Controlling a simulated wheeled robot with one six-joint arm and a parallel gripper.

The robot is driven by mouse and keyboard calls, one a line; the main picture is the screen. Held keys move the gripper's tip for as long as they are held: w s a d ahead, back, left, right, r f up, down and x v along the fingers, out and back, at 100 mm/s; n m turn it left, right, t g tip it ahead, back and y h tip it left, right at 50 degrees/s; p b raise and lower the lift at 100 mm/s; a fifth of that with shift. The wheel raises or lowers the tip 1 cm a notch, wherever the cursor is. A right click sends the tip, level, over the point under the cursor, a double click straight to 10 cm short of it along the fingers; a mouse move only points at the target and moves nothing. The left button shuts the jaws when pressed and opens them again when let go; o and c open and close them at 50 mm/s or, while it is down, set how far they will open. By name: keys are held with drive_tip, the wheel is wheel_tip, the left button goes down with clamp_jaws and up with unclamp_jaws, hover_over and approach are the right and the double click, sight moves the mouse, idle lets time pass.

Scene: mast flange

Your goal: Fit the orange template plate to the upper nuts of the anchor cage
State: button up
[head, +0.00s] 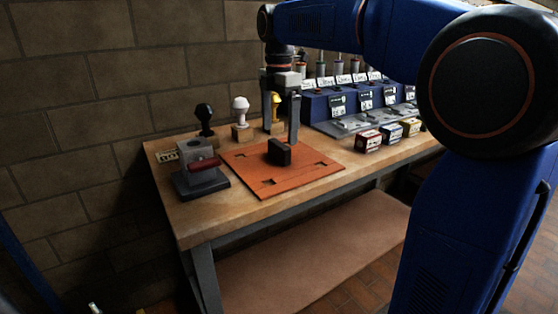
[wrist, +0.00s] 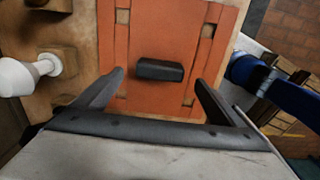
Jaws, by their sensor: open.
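The orange template plate (head: 300,180) lies flat on the wooden workbench, with slots near its edges and a dark block-shaped handle (head: 279,152) in its middle. The plate (wrist: 140,30) and handle (wrist: 160,70) also show in the wrist view. My gripper (head: 280,135) is open and empty, pointing down over the plate. In the wrist view the handle appears between the two spread fingertips, with a gap on each side. I see no touch between fingers and handle. I cannot make out the anchor cage or its nuts in either view.
A grey device with a red cylinder (head: 203,165) stands left of the plate. Black (head: 205,115) and white (head: 240,108) knobbed pieces stand behind it, and a yellow one (head: 276,103) is near my fingers. Small boxes (head: 368,140) and a blue rack (head: 320,106) stand right.

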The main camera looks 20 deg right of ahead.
sight(279, 143)
drive_tip(key=shift+f, duration=3.1)
drive_tip(key=shift+c, duration=0.3)
drive_tip(key=c, duration=1.5)
drive_tip(key=shift+o, duration=0.2)
drive_tip(key=shift+r, duration=0.15)
